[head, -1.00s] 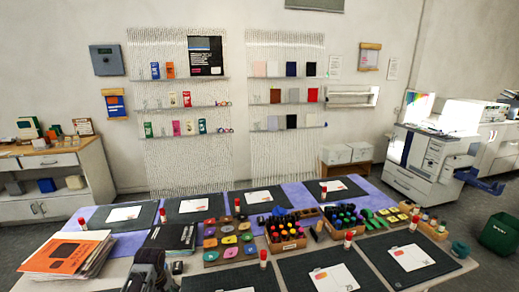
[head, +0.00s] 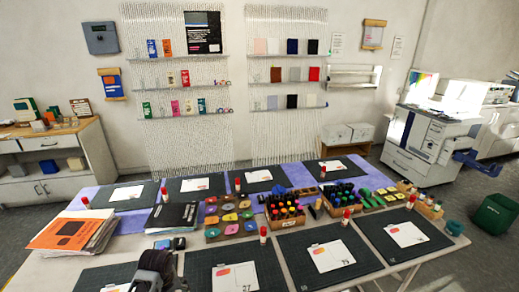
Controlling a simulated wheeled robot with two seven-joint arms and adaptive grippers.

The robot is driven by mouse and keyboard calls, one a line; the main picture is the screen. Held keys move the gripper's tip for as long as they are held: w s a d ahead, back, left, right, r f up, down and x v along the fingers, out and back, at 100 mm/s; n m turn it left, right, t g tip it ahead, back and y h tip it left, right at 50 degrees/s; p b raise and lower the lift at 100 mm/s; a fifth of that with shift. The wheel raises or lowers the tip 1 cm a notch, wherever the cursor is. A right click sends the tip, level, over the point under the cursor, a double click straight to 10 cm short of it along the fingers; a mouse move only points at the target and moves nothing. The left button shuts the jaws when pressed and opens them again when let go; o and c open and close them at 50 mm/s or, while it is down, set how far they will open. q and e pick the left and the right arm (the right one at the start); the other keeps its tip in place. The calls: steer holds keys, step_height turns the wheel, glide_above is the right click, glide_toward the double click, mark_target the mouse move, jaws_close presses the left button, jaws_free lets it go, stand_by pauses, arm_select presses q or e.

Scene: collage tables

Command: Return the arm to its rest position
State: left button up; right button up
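A dark, rounded part of what looks like my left gripper (head: 155,264) shows at the bottom edge, left of the middle, in front of the collage table (head: 285,272). Its fingers cannot be made out, and I see nothing clearly held in it. The rest of that arm is out of view. My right arm and gripper do not show.
Dark cutting mats (head: 250,268) with white cards cover the table. A paper stack (head: 75,232) lies at the left. A tray of coloured pads (head: 228,221) and wooden boxes of bottles (head: 286,218) stand in the middle. Red-capped glue sticks (head: 263,235) stand upright among the mats.

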arm_select(q)
steer(key=s+d+r+m+t, duration=0.1)
steer(key=s+d+r+m, duration=0.35)
steer(key=s, duration=0.35)
steer(key=s+d+r+m+t, duration=0.1)
steer(key=s+d+r+m, duration=0.2)
steer(key=s+r+m, duration=0.35)
steer(key=s+f+n+g+b, duration=0.1)
steer(key=s+f, duration=0.1)
steer(key=f, duration=1.7)
steer(key=s+f+b, duration=0.1)
steer(key=s+f, duration=0.1)
steer(key=f, duration=1.6)
steer(key=s+a+f+b, duration=0.1)
steer(key=s+a+f, duration=0.1)
steer(key=s+f, duration=0.8)
steer(key=s+a+f+g+b, duration=0.1)
steer(key=s+f, duration=1)
steer(key=s, duration=0.1)
steer(key=shift+a+f, duration=0.3)
steer(key=shift+a, duration=0.1)
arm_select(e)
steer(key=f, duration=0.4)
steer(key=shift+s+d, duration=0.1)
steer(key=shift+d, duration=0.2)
arm_select(q)
steer(key=shift+c, duration=0.3)
